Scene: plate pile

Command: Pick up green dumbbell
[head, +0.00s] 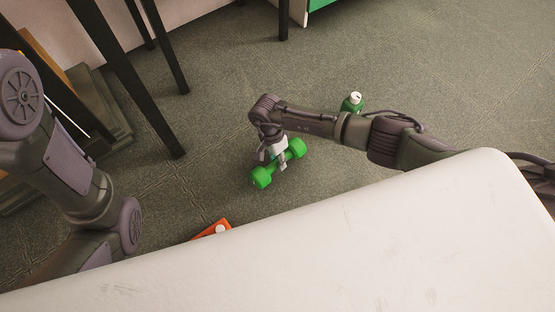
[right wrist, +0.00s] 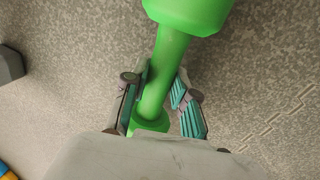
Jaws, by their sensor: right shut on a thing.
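The green dumbbell (head: 263,177) is on or just above the grey carpet, lying at a slant. My right gripper (head: 280,163) reaches down over it and is shut around its handle. In the right wrist view the dumbbell handle (right wrist: 165,75) runs between the two fingers of the gripper (right wrist: 160,92). One dumbbell head is at the top of that view, and the other is partly hidden below the fingers. I cannot tell whether the dumbbell touches the floor. My left arm shows at the left of the head view, but its gripper is not in view.
A white tabletop (head: 400,240) fills the lower right of the head view, close below my right arm. A green bottle (head: 352,103) stands behind that arm. An orange object (head: 213,229) lies by the table edge. Black furniture legs (head: 128,75) stand at upper left. Carpet is open at upper right.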

